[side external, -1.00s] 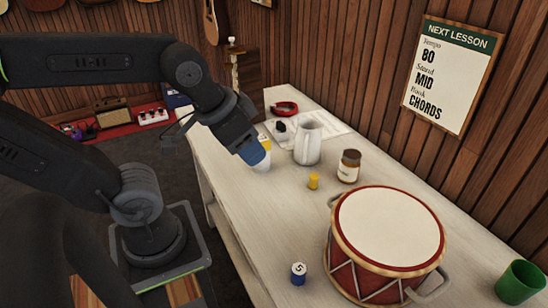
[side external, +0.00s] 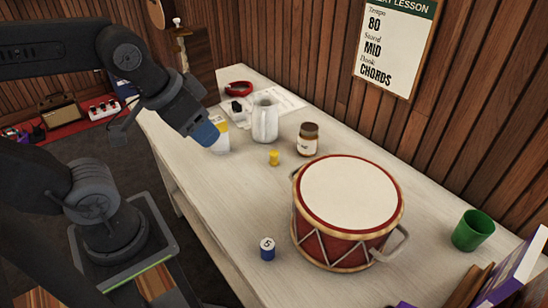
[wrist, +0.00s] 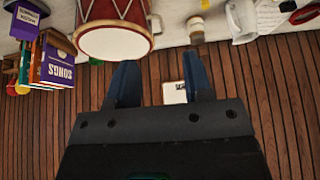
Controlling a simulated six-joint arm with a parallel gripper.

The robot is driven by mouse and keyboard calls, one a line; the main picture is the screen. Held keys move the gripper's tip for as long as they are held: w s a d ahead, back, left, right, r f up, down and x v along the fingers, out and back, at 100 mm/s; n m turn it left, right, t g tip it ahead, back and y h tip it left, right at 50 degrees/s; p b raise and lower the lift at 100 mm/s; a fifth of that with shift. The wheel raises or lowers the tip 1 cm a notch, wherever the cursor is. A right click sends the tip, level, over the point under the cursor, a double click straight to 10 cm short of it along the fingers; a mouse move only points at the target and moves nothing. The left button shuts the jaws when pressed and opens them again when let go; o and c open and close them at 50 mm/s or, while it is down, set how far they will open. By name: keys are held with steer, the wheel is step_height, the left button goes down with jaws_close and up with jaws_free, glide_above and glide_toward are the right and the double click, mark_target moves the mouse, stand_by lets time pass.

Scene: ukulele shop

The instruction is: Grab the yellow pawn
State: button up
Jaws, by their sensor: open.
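The yellow pawn (side external: 274,158) is a small yellow piece standing on the pale table, left of a brown jar (side external: 307,139). A white and yellow cup (side external: 221,127) is partly hidden behind the fingers in the side view.
A red drum (side external: 336,245) stands close on the near side. A white pitcher (side external: 265,121) is behind the pawn. A blue numbered can (side external: 267,250), a green cup (side external: 473,231) and books (side external: 516,268) stand nearer.

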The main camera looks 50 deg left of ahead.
steer(key=shift+o, duration=1)
